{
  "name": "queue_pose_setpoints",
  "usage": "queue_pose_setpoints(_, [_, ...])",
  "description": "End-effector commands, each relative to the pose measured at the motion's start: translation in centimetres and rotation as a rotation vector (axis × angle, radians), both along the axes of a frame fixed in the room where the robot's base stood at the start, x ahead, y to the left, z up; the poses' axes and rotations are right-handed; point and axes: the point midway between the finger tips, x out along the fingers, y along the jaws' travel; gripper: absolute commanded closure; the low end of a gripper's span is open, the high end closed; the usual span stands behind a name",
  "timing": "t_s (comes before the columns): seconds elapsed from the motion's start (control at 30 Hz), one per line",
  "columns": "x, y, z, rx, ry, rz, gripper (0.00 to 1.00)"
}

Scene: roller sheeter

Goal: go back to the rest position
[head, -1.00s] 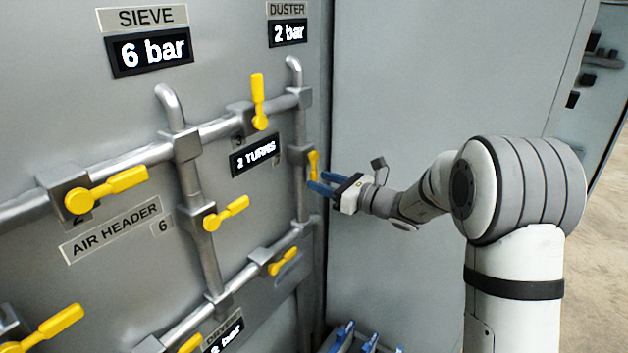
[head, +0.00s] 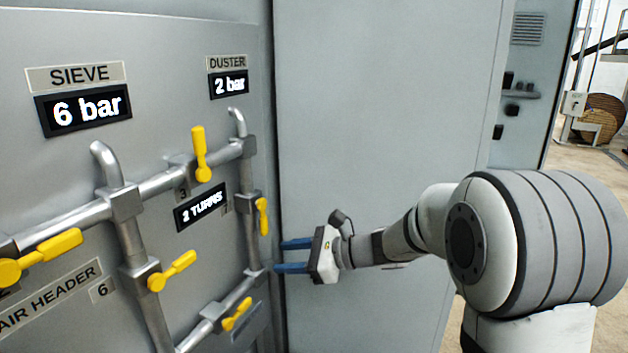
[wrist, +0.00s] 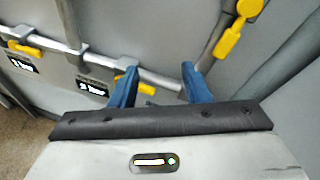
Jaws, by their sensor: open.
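My gripper (head: 282,256) is open and empty, its two blue fingers apart and pointing left toward the pipe panel. In the head view it is to the right of the yellow valve handle (head: 262,217) on the right-hand vertical pipe, apart from it. The wrist view shows the blue fingers (wrist: 160,84) spread, with nothing between them but the panel and pipe behind. In the wrist view, a yellow handle (wrist: 228,42) is at the upper right, clear of the fingers.
The panel carries grey pipes with several yellow handles, such as one at the top (head: 200,150). Displays read 6 bar (head: 84,109), 2 bar (head: 229,84) and 2 TURNS (head: 200,207). A large grey cabinet face (head: 385,110) stands behind my arm. Open floor shows at the far right.

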Motion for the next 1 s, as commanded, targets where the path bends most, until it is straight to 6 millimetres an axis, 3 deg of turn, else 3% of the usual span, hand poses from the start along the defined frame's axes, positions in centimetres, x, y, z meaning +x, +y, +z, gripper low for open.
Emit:
queue_pose_setpoints(0.03, [-2.6,-0.6,0.3,-0.1,-0.069,0.064,0.57])
queue_pose_setpoints(0.2, [-10.1,-4.1,-1.3,-0.448,-0.293,0.303,0.57])
queue_pose_setpoints(0.4, [-17.2,-10.4,-3.2,-0.846,-0.551,0.618,0.57])
queue_pose_setpoints(0.5, [-19.9,-14.0,-3.7,-1.03,-0.665,0.783,0.57])
queue_pose_setpoints(0.73, [-23.1,-19.8,-4.0,-1.318,-0.823,1.075,0.57])
queue_pose_setpoints(1.0, [-23.6,-21.3,-3.9,-1.387,-0.855,1.156,0.57])
